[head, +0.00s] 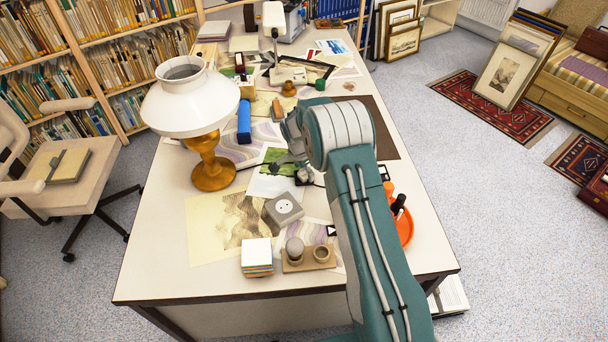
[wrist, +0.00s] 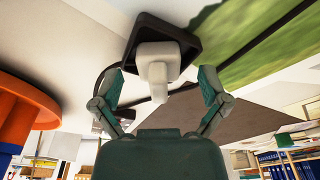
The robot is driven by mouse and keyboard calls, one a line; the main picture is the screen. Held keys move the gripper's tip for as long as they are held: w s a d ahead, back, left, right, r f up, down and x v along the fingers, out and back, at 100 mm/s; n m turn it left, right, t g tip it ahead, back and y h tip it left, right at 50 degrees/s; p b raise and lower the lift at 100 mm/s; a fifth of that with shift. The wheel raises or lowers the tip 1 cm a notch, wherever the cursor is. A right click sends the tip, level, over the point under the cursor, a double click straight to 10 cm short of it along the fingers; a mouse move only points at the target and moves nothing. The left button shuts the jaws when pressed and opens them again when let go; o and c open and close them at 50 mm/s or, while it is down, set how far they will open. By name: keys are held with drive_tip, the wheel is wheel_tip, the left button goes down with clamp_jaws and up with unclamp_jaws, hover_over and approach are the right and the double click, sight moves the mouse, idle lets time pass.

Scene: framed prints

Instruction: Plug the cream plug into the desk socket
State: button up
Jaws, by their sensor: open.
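The cream plug (wrist: 158,65) shows in the wrist view against a dark square holder (wrist: 192,48). My gripper (wrist: 161,84) is open, with one finger on each side of the plug and visible gaps between. In the head view my gripper (head: 296,163) is low over the middle of the desk, and the plug is too small or hidden to make out there. The desk socket (head: 284,209) is a grey block with a pale round face, standing on the desk nearer the camera than my gripper.
A white lamp with an orange base (head: 213,174) stands left of my gripper. Paper squares (head: 257,257) and a wooden stand with small pots (head: 308,258) sit in front of the socket. An orange dish (head: 404,228) is at right. Prints cover much of the desk (head: 160,265).

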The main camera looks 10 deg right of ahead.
drive_tip(key=c, duration=1.2)
drive_tip(key=shift+o, duration=0.2)
drive_tip(key=shift+r, duration=0.25)
drive_tip(key=r, duration=0.3)
drive_tip(key=shift+a+r, duration=0.2)
drive_tip(key=shift+a, duration=0.1)
drive_tip(key=s+a+r, duration=0.6)
drive_tip(key=a+r, duration=0.3)
drive_tip(key=a, duration=0.3)
drive_tip(key=shift+s, duration=0.15)
